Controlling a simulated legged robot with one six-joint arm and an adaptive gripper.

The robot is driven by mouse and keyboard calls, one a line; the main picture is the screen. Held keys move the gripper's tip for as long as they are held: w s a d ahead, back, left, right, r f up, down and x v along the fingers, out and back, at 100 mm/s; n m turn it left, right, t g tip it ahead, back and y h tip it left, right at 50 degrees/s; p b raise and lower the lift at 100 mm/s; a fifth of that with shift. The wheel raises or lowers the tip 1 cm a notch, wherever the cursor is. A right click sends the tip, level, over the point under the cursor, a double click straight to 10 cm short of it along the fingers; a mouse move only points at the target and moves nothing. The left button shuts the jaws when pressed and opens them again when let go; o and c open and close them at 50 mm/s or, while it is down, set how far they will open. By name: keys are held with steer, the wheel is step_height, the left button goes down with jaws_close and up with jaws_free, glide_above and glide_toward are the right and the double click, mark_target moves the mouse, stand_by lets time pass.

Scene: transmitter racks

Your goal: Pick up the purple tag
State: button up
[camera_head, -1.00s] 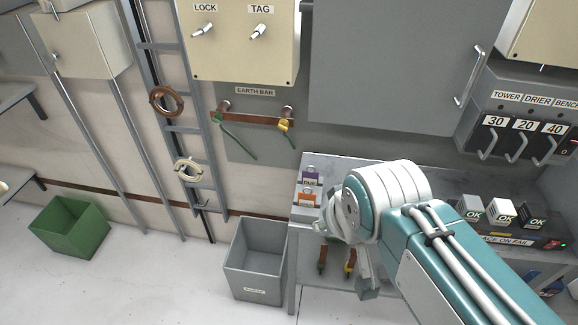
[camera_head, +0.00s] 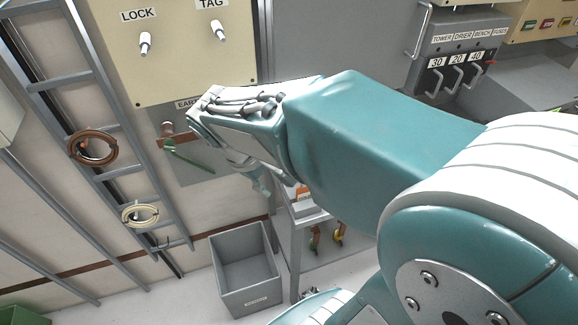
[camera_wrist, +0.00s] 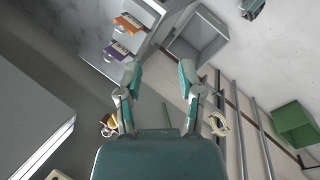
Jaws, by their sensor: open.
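The purple tag (camera_wrist: 115,51) lies on the grey bench top, near its edge, in the wrist view. An orange tag (camera_wrist: 128,23) lies beside it. My gripper (camera_wrist: 160,76) is open and empty, and the purple tag is outside the jaws, just beyond the left fingertip in the wrist view. In the head view my gripper (camera_head: 262,182) points down above the bench's left end. My arm hides the purple tag there, and only part of the orange tag (camera_head: 301,195) shows.
A grey open bin (camera_head: 246,265) stands on the floor left of the bench (camera_head: 300,232). A cream panel (camera_head: 185,60) with LOCK and TAG hooks is on the wall, with the earth bar below. A cable ladder (camera_head: 92,120) holds coils. A green bin (camera_wrist: 294,124) is on the floor.

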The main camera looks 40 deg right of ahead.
steer(key=w+d+f+n+g+h, duration=0.2)
steer(key=w+d+f+n+h, duration=0.1)
steer(key=w+f+n+h, duration=0.5)
steer(key=w+d+f+n+g+h, duration=0.25)
steer(key=w+f+h, duration=0.35)
steer(key=f, duration=0.4)
steer(key=shift+n+t+y, duration=0.25)
steer(key=shift+n+y, duration=0.1)
steer(key=shift+y, duration=0.05)
steer(key=x, duration=0.7)
steer(key=w+x, duration=0.1)
steer(key=x, duration=0.3)
steer(key=shift+d, duration=0.3)
jaws_close()
